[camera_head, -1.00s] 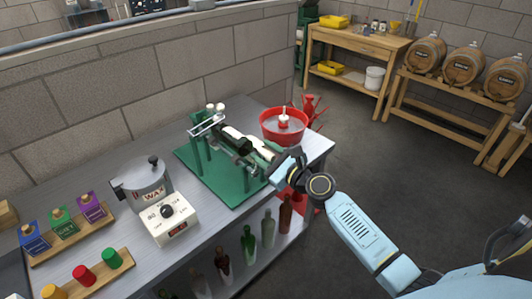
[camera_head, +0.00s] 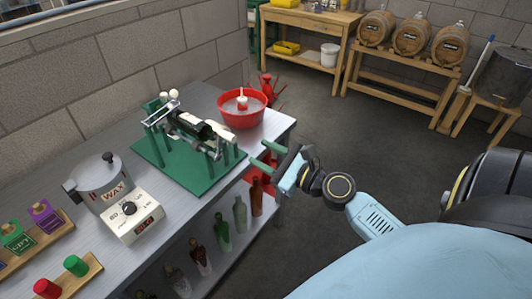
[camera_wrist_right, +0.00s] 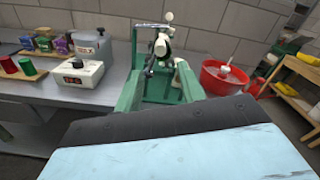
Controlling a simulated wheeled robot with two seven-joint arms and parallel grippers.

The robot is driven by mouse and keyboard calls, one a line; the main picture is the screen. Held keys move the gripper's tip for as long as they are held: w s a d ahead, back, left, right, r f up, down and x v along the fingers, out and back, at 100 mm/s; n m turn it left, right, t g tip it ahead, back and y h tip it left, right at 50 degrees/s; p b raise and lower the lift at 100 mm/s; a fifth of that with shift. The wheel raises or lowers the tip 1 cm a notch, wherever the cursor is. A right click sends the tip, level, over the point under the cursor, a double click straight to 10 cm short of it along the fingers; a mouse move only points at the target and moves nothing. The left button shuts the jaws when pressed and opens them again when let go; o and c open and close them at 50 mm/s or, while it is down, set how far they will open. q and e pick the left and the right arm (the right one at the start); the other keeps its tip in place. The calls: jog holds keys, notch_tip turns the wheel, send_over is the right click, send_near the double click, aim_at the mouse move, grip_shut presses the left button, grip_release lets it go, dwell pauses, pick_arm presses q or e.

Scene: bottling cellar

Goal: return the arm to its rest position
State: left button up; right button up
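My right gripper (camera_head: 262,155) is beside the front right corner of the workbench (camera_head: 226,180), clear of the green-based bottle stand (camera_head: 170,168). Its two green fingers stand apart with nothing between them, and they also show in the right wrist view (camera_wrist_right: 160,88). A dark bottle (camera_head: 190,124) lies tilted in the stand. My right arm reaches in from the lower right. My left gripper is in neither view.
Bottles stand on the shelf below. Barrels (camera_head: 411,37) rest on a rack behind.

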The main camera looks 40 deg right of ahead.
jog(key=shift+s, duration=0.1)
dwell(0.5)
jog(key=s+a+f+n+g+h+b, duration=0.1)
jog(key=s+f+n+g, duration=0.3)
jog(key=f, duration=0.9)
jog(key=s+f+n+g+h+b, duration=0.15)
jog(key=s+f+n, duration=0.3)
jog(key=f, duration=0.85)
jog(key=s+a+f+n+g+h+b, duration=0.1)
jog(key=s+f+n+g, duration=0.3)
jog(key=f, duration=0.9)
jog(key=s+a+f+n+g+b, duration=0.1)
jog(key=s+a+f+n+g, duration=0.2)
jog(key=s+f+n, duration=0.6)
jog(key=s+a+f+n+g+b, duration=0.1)
jog(key=s+a+f+n+g, duration=0.2)
jog(key=s+f+n, duration=0.6)
jog(key=s+n+g, duration=0.1)
jog(key=s, duration=0.6)
jog(key=shift+s+a+f, duration=0.15)
jog(key=shift+s+a, duration=0.15)
jog(key=shift+s, duration=0.1)
